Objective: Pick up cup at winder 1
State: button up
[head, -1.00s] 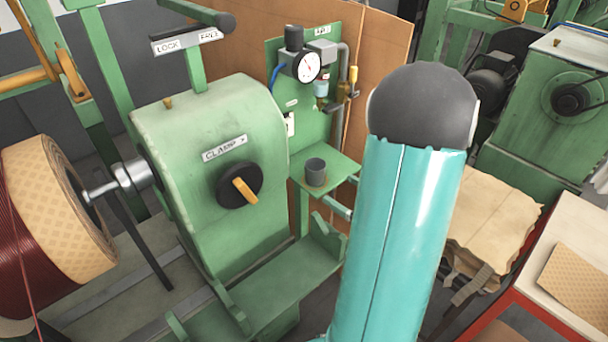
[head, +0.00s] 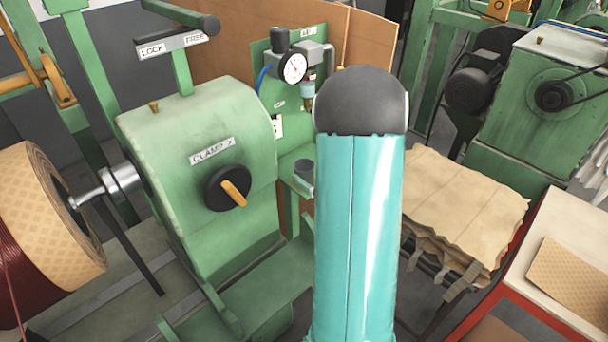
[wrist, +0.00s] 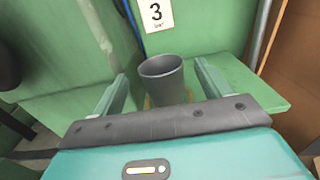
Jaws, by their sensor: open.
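The dark grey cup (wrist: 164,80) stands upright on a green shelf (wrist: 264,98) in the wrist view. In the head view the cup (head: 304,168) shows beside my teal arm, which hides part of the shelf. My gripper (wrist: 160,82) is open in the wrist view, with one green finger on each side of the cup. A gap shows between the cup and each finger. The lower part of the cup is hidden behind my gripper's body.
The green winder housing (head: 200,130), with a black clamp knob (head: 227,188), stands left of the cup. A gauge panel (head: 290,80) rises behind the shelf. A brown board (wrist: 292,70) stands at the right in the wrist view. A hose runs up behind the cup.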

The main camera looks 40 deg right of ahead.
aim_at(312, 172)
jog(key=w, duration=0.3)
jog(key=shift+w, duration=0.4)
jog(key=shift+c, duration=0.3)
jog(key=c, duration=1)
